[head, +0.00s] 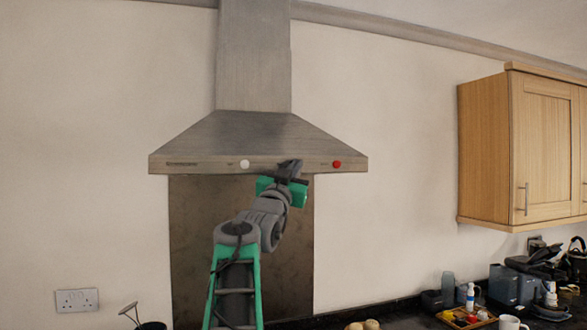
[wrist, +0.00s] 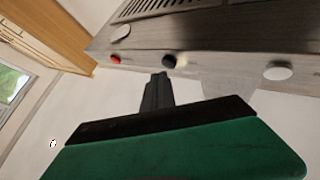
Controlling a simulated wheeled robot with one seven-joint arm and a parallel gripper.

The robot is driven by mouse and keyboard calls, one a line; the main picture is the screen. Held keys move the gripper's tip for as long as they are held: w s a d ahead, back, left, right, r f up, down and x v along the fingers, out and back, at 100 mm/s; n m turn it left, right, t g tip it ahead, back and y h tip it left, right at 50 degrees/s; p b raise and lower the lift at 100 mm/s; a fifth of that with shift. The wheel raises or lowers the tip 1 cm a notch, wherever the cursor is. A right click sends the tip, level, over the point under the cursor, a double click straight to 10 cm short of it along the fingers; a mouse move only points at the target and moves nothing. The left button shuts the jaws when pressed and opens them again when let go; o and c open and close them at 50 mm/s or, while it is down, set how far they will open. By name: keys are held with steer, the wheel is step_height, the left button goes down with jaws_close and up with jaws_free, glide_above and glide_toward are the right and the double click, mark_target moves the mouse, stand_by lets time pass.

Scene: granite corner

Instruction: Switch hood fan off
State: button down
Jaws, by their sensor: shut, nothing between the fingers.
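The range hood (head: 255,135) is a grey metal canopy on the wall. A white round knob (head: 244,164) and a red round knob (head: 336,164) sit on its front strip. In the wrist view the red knob (wrist: 115,59), a black knob (wrist: 169,61) and the white knob (wrist: 278,71) line up along the strip. My gripper (head: 292,166) is shut and empty, in front of the strip between the white and red knobs, and hides the black knob in the head view. In the wrist view its fingertips (wrist: 158,76) are just below the black knob; I cannot tell if they touch.
A dark backsplash (head: 195,250) is below the hood. A wooden wall cabinet (head: 540,150) hangs at the right, well clear of my arm. The counter at lower right holds a white mug (head: 511,322), a tray and several other items.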

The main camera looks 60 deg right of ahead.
steer(key=s+a+b, duration=0.4)
steer(key=b, duration=0.1)
steer(key=shift+s+a, duration=0.1)
stand_by(0.4)
